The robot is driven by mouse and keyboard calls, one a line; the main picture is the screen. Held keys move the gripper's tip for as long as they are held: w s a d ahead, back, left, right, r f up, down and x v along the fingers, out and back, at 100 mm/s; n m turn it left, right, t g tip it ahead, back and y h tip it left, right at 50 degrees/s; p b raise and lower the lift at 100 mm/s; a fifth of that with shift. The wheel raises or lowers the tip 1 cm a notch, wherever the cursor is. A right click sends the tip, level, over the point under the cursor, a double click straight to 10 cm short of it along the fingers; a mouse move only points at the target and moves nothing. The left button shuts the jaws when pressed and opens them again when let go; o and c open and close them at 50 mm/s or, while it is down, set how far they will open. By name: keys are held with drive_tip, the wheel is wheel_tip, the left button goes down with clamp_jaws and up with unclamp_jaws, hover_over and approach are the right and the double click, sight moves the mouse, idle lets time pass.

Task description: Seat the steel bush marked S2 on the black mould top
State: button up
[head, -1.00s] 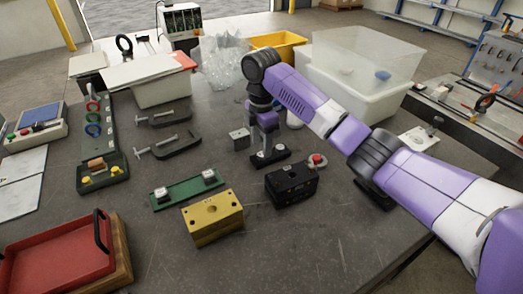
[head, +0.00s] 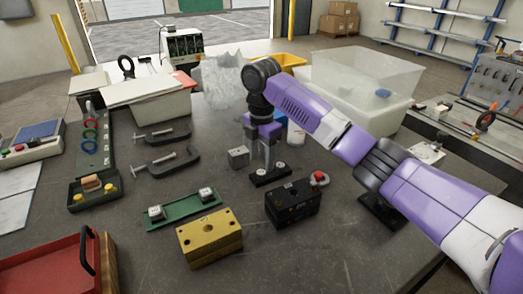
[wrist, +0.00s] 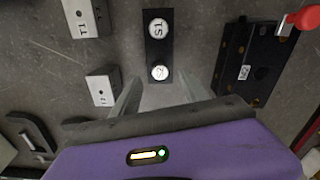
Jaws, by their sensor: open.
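A narrow black rail (wrist: 156,48) holds two round steel bushes in the wrist view. The far one reads S1 (wrist: 157,28); the near one (wrist: 160,72) has a small label that looks like S2. My gripper (wrist: 160,93) is open, its fingers on either side just short of the near bush, with nothing held.
A steel block (head: 238,156) stands left of my gripper. A green rail (head: 180,210) and a yellow block (head: 210,237) are in front. Clamps (head: 172,162) lie left; a clear bin (head: 368,82) stands behind.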

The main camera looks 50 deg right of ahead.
sight(262, 172)
drive_tip(key=shift+f, duration=2.1)
clamp_jaws()
drive_tip(key=shift+r, duration=0.1)
drive_tip(key=shift+r+p, duration=0.1)
drive_tip(key=shift+p, duration=0.25)
drive_tip(key=shift+r+p, duration=0.85)
drive_tip(key=shift+r, duration=0.1)
